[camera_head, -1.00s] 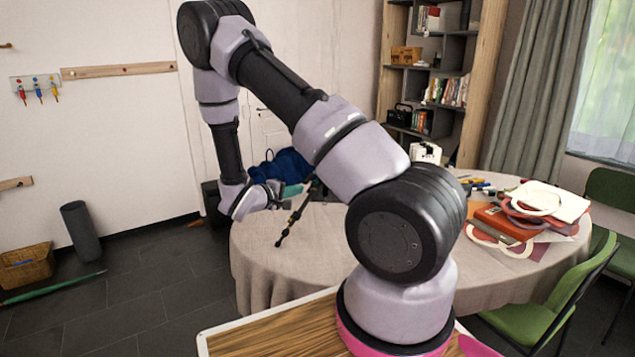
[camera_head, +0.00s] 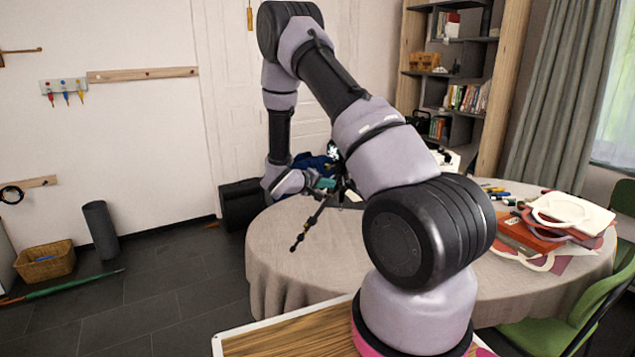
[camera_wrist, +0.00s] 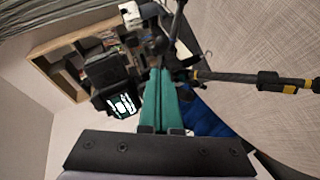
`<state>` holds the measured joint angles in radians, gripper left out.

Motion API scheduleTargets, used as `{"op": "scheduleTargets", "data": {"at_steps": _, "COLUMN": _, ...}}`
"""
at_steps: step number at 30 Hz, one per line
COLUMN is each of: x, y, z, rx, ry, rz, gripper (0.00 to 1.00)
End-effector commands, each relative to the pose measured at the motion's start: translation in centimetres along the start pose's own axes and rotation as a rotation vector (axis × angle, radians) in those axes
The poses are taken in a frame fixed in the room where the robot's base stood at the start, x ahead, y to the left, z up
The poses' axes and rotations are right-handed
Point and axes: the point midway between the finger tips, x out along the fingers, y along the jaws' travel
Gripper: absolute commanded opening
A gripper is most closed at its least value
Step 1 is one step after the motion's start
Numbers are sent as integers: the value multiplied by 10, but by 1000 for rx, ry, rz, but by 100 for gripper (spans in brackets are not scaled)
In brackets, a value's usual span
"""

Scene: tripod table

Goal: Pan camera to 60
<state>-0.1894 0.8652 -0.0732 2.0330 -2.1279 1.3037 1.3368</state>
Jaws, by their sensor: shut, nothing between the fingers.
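In the wrist view a black leg with yellow marks (camera_wrist: 255,80) runs to the right. A black camera-like device with a lit screen (camera_wrist: 122,105) shows left of my gripper (camera_wrist: 163,72), whose teal fingers are shut and empty. My gripper (camera_head: 326,183) is small in the head view, near the tripod's top. The fingertips lie close to dark tripod parts; I cannot tell whether they touch. No angle reading is legible.
The round table (camera_head: 290,250) has a beige cloth, with papers and a red book (camera_head: 525,235) at its right. A green chair (camera_head: 560,320) stands at the front right. A bookshelf (camera_head: 465,80) is behind. The dark floor at left is mostly clear, with a basket (camera_head: 45,262).

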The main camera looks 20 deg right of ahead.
Motion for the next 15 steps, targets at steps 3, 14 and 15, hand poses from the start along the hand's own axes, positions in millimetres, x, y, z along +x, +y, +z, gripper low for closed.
{"op": "scheduleTargets", "data": {"at_steps": 3, "x": 10, "y": 0, "z": 10, "rx": 0, "ry": -1, "rz": 0, "gripper": 0}}
{"op": "scheduleTargets", "data": {"at_steps": 14, "x": 15, "y": 0, "z": 15, "rx": 1, "ry": 1, "rz": 0, "gripper": 0}}
{"op": "scheduleTargets", "data": {"at_steps": 15, "x": 15, "y": 0, "z": 15, "rx": 1, "ry": 1, "rz": 0, "gripper": 0}}
